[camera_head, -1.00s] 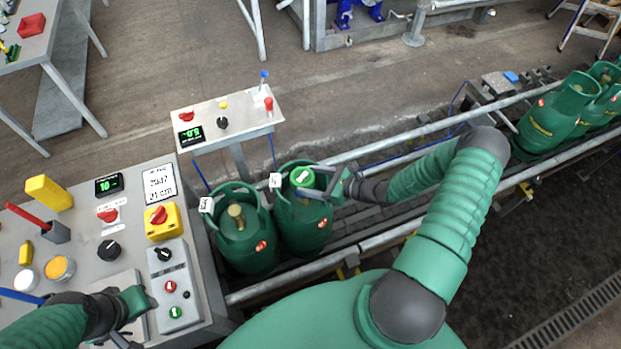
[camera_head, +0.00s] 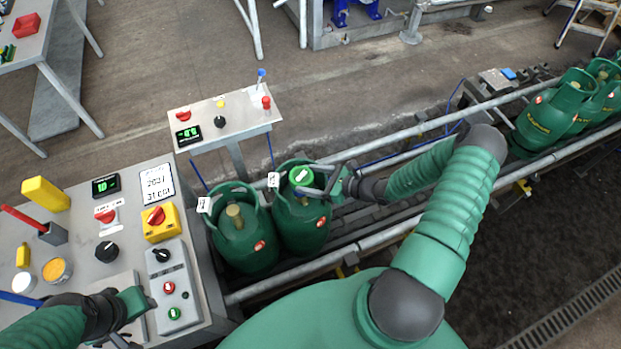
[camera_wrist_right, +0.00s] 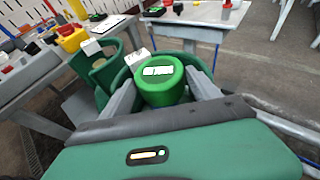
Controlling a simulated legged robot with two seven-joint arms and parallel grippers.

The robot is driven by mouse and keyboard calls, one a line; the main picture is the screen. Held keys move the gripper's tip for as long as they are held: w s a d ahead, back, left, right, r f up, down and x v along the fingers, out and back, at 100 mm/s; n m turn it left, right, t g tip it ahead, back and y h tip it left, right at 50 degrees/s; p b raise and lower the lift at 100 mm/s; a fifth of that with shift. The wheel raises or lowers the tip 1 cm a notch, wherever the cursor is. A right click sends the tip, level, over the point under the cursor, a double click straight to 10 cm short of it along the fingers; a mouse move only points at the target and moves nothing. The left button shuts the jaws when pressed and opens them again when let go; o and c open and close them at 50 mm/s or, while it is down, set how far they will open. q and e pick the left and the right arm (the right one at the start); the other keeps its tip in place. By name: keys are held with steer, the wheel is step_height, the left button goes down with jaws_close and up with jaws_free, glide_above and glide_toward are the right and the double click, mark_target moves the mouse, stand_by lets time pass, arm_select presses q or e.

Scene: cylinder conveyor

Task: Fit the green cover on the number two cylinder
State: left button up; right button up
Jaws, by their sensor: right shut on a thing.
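The green cover (camera_head: 301,176), with a white mark on top, is at the top of the right of the two near cylinders (camera_head: 301,224). My right gripper (camera_head: 318,181) is shut on it, a finger on each side. In the right wrist view the cover (camera_wrist_right: 159,85) sits between the fingers inside the cylinder's collar; whether it is seated is hidden. The left near cylinder (camera_head: 246,249) stands beside it with its brass valve bare. Both have white tags whose numbers I cannot read. My left gripper (camera_head: 136,313) is over the left panel; its fingertips are unclear.
A grey control table (camera_head: 180,260) with knobs, a yellow box and cups stands at the left. A small white panel (camera_head: 224,134) stands behind the cylinders. Conveyor rails (camera_head: 420,128) run to more green cylinders (camera_head: 548,115) at the right.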

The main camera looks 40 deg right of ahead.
steer(key=shift+a+r, duration=0.1)
steer(key=shift+a, duration=0.15)
steer(key=shift+a, duration=0.15)
stand_by(0.3)
steer(key=shift+p, duration=0.35)
steer(key=shift+f+b, duration=0.7)
steer(key=shift+f, duration=0.3)
steer(key=o, duration=1)
steer(key=shift+c, duration=0.2)
steer(key=o, duration=0.4)
steer(key=shift+s, duration=0.1)
steer(key=shift+o, duration=0.2)
steer(key=b+v, duration=0.1)
steer(key=v, duration=1.5)
steer(key=shift+s+r, duration=0.2)
steer(key=shift+s, duration=0.05)
